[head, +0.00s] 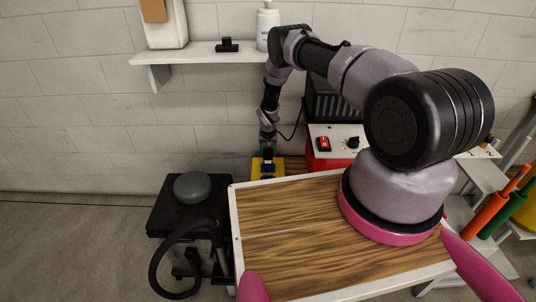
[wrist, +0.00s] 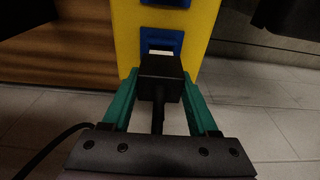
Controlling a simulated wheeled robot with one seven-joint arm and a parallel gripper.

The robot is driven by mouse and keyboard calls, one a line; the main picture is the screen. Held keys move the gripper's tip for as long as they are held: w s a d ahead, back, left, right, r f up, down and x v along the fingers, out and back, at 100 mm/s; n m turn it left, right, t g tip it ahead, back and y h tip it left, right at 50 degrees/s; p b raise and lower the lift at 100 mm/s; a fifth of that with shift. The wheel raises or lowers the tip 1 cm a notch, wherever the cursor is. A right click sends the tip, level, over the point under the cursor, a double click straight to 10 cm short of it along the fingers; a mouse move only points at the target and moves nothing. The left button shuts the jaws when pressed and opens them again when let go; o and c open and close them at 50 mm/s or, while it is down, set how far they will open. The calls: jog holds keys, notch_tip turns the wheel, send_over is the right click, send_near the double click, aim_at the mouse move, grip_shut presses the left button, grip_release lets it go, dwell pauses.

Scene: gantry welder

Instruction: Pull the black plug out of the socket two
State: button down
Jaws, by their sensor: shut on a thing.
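The yellow socket box (wrist: 118,40) fills the upper middle of the wrist view, with a blue socket (wrist: 166,3) at the top edge and a second blue socket (wrist: 160,38) below it. My gripper (wrist: 160,90) has green fingers on either side of the black plug (wrist: 160,72) and is shut on it. The plug is in front of the lower socket, with a pale patch showing just above it. I cannot tell how deep the plug sits. In the head view my gripper (head: 267,150) is small, above the yellow box (head: 268,170), and the plug cannot be made out.
A red welder (head: 337,141) with switch and knob stands right of the box. A wooden-topped table (head: 290,224) is in front. A black stool (head: 165,216) with a grey round object is at left. A wall shelf (head: 195,53) hangs above. A black cable (wrist: 48,150) curves at lower left.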

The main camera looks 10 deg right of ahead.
jog(key=shift+r, duration=1)
jog(key=shift+r, duration=0.1)
